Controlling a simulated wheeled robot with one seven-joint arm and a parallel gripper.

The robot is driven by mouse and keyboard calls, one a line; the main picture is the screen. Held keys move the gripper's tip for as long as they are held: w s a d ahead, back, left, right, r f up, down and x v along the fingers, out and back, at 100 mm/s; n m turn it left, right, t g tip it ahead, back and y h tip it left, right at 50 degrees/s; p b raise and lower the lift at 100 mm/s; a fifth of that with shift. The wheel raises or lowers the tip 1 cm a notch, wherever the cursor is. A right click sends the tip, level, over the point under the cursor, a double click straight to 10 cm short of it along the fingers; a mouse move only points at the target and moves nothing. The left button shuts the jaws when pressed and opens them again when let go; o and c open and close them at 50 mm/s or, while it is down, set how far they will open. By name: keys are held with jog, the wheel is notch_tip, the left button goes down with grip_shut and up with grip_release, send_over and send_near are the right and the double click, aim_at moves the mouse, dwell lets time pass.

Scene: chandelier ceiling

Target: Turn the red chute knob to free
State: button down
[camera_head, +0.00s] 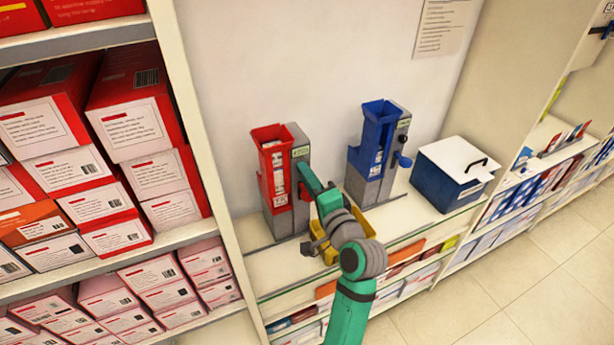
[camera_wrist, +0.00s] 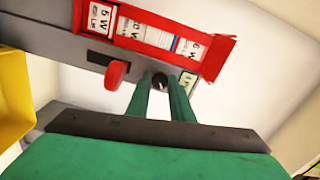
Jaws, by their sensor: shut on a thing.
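The red chute (camera_head: 275,165) stands on the shelf top, mounted on a grey dispenser body (camera_head: 290,222). In the wrist view the red chute (camera_wrist: 165,38) holds several white labelled boxes. A small dark round knob (camera_wrist: 160,80) sits on the grey body beside a pale label (camera_wrist: 188,80). A red rounded handle (camera_wrist: 117,75) sticks out to its left, apart from my fingers. My gripper (camera_wrist: 160,88) is shut on the dark knob, a finger on each side. In the head view my gripper (camera_head: 304,178) hides the knob. The knob's setting is too small to read.
A yellow bin (camera_head: 328,250) stands below my wrist, in front of the dispenser. A blue chute dispenser (camera_head: 372,150) stands to the right, then a blue box with a white lid (camera_head: 455,160). Shelves of red-and-white boxes (camera_head: 135,125) fill the left.

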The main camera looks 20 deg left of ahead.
jog(key=n, duration=0.6)
jog(key=shift+f, duration=0.1)
jog(key=n, duration=0.5)
jog(key=shift+w+d, duration=0.1)
jog(key=shift+d, duration=0.05)
jog(key=shift+n, duration=0.3)
jog(key=c, duration=1.6)
grip_release()
jog(key=shift+o, duration=0.2)
jog(key=v, duration=1.1)
